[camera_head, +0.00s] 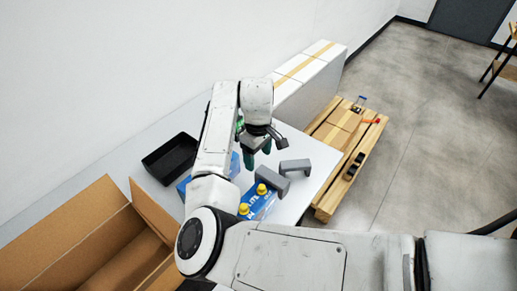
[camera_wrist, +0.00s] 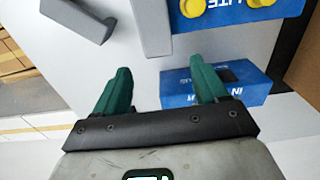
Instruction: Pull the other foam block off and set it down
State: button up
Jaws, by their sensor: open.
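A grey foam block (camera_head: 272,181) sits against the far end of a blue unit with yellow caps (camera_head: 257,205). In the wrist view this foam block (camera_wrist: 153,26) is at the top, touching the left end of the blue unit (camera_wrist: 232,14). A second grey foam block (camera_head: 295,167) lies apart on the table; it shows at the top left of the wrist view (camera_wrist: 78,18). My gripper (camera_head: 258,153) is open and empty, its green fingers above the table and apart from both foam blocks. The fingers also show in the wrist view (camera_wrist: 161,74).
A blue box (camera_head: 235,165) stands partly behind my arm; it shows beyond the right finger in the wrist view (camera_wrist: 213,86). A black tray (camera_head: 170,158) is at the left. An open cardboard box (camera_head: 95,235) is in front. White boxes (camera_head: 310,75) and a pallet (camera_head: 347,150) stand beyond the table.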

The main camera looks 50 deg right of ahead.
aim_at(258, 171)
notch_tip(258, 171, down, 9)
jog(key=shift+r+p, duration=0.1)
jog(key=shift+p, duration=0.4)
jog(key=c, duration=1.1)
jog(key=shift+o, duration=0.2)
jog(key=shift+r+p, duration=0.5)
jog(key=shift+p, duration=0.05)
jog(key=shift+r+p, duration=0.95)
jog(key=shift+r, duration=2.45)
